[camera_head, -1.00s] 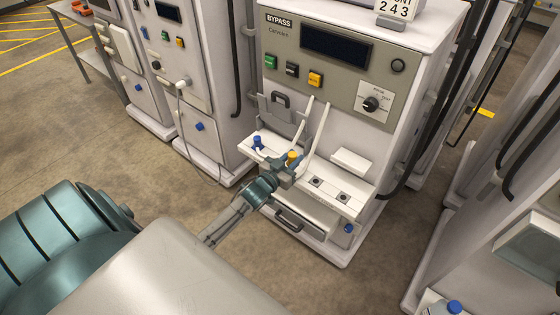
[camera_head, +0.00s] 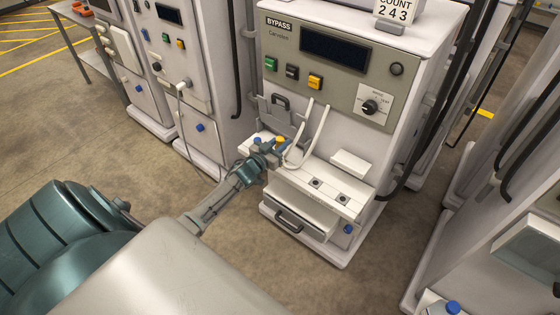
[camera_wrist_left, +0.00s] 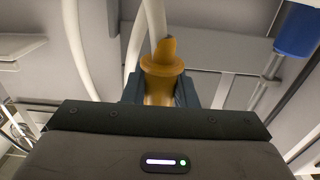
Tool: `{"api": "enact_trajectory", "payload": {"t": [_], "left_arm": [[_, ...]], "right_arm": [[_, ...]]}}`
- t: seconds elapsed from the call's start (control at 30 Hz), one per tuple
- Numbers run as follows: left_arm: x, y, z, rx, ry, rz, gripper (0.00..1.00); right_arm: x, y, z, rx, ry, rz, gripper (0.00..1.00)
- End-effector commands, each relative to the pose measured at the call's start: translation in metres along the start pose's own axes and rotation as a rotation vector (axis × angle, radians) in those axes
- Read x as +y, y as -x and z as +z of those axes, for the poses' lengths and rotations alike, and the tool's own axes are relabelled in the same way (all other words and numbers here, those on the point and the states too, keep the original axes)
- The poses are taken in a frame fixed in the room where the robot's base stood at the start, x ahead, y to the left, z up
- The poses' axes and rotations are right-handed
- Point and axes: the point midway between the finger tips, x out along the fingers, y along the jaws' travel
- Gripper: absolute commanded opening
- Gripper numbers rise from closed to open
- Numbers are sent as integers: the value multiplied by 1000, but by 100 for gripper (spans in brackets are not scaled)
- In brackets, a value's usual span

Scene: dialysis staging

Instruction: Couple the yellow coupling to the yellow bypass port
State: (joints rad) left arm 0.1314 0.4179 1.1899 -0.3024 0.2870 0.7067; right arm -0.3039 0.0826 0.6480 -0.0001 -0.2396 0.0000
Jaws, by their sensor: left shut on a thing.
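The yellow coupling (camera_head: 280,140) is in the jaws of my left gripper (camera_head: 271,146), above the white shelf of the machine marked BYPASS. In the left wrist view the coupling (camera_wrist_left: 162,68) stands between the two fingers, with a white hose close behind it. A blue coupling (camera_head: 257,141) is just left of the gripper, partly hidden; a blue part also shows at the upper right of the left wrist view (camera_wrist_left: 297,28). I cannot make out the yellow bypass port. My right gripper is not in view.
White hoses (camera_head: 314,135) loop down over the shelf. A drawer (camera_head: 298,205) sits below. Bare floor lies in front.

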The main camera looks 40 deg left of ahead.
Motion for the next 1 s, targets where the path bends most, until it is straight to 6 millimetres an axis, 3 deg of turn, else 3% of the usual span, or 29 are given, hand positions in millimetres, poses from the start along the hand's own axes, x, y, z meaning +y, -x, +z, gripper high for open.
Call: {"api": "enact_trajectory", "payload": {"t": [0.2,0.37,0.63,1.0], "left_arm": [[0,0,1,0,0,0,2],[0,0,15,0,1,0,2],[0,0,35,-1,0,0,2],[0,0,38,0,0,0,2]], "right_arm": [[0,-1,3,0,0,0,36],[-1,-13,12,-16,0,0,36],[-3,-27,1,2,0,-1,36],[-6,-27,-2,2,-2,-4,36]]}}
